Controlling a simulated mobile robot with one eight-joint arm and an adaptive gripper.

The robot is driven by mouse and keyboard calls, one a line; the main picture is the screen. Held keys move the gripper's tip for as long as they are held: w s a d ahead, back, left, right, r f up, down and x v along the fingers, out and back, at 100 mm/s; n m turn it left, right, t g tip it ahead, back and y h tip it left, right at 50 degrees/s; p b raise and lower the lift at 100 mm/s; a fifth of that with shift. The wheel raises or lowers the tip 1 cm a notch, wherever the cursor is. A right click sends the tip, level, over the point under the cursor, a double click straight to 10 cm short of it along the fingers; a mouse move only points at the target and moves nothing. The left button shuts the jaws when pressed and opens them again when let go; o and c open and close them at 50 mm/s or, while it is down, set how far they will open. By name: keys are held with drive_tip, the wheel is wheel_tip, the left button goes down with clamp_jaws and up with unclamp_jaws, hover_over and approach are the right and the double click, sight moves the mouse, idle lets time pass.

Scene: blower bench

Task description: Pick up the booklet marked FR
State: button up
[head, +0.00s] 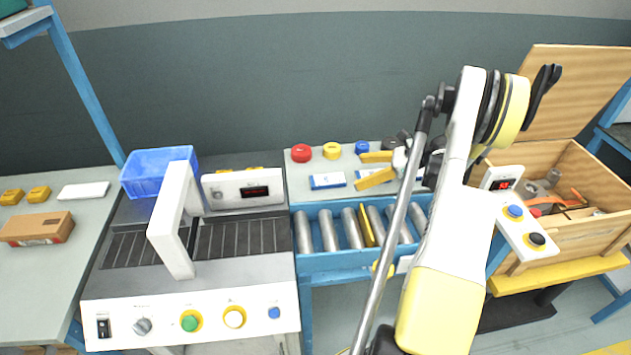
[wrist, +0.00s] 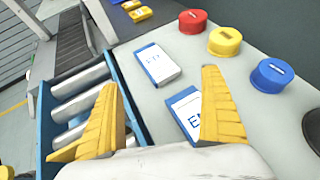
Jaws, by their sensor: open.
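Two white booklets with blue edges lie flat on the grey bench top. The left booklet (head: 328,181) shows in the wrist view (wrist: 157,66) with small blue letters that I cannot read surely. The right booklet (head: 364,174) lies partly behind my right finger in the wrist view (wrist: 186,108); its large blue letters are cut off, so I cannot tell which one is marked FR. My gripper (head: 358,170) is open and empty, with yellow fingers spread above the booklets. In the wrist view its fingertips (wrist: 160,80) frame the space around the booklets.
Red (head: 301,153), yellow (head: 331,150) and blue (head: 362,146) round caps stand behind the booklets. A blue-framed roller conveyor (head: 330,230) runs along the front. A white machine (head: 190,290) stands left, and an open wooden crate (head: 590,190) right.

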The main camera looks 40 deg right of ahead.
sight(330, 178)
drive_tip(key=b+x, duration=0.1)
drive_tip(key=x, duration=0.3)
drive_tip(key=shift+w, duration=0.1)
drive_tip(key=b+x, duration=0.1)
drive_tip(key=x, duration=0.1)
drive_tip(key=b+x, duration=0.1)
drive_tip(key=x, duration=0.2)
drive_tip(key=shift+a+b, duration=0.3)
drive_tip(key=shift+b, duration=0.1)
drive_tip(key=shift+w+a, duration=0.15)
drive_tip(key=shift+w, duration=0.15)
drive_tip(key=c, duration=1.6)
